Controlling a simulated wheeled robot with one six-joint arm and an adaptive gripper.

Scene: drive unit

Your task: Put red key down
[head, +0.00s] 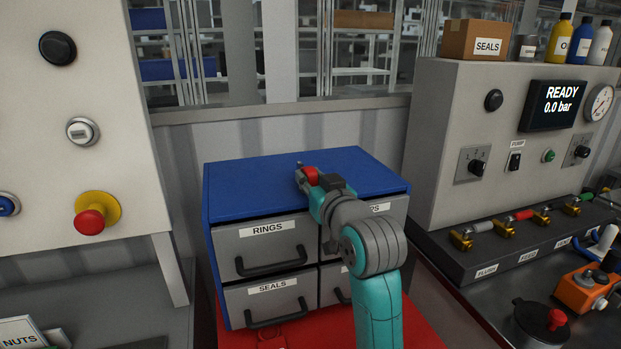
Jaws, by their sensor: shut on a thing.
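The red key (311,176) is at the end of my arm, above the blue top of the drawer cabinet (250,178). My gripper (303,178) is shut on the red key, whose red head shows between and beyond the fingers. A small dark part sticks up just left of the red head. I cannot tell whether the key touches the cabinet top. My gripper and wrist hide part of the key and part of the right-hand drawers.
The cabinet has grey drawers labelled RINGS (268,229) and SEALS (272,287). A red surface (410,330) lies below it. A panel with a red knob (89,221) stands at left, a pump console with a display (556,105) at right. The cabinet top's left side is clear.

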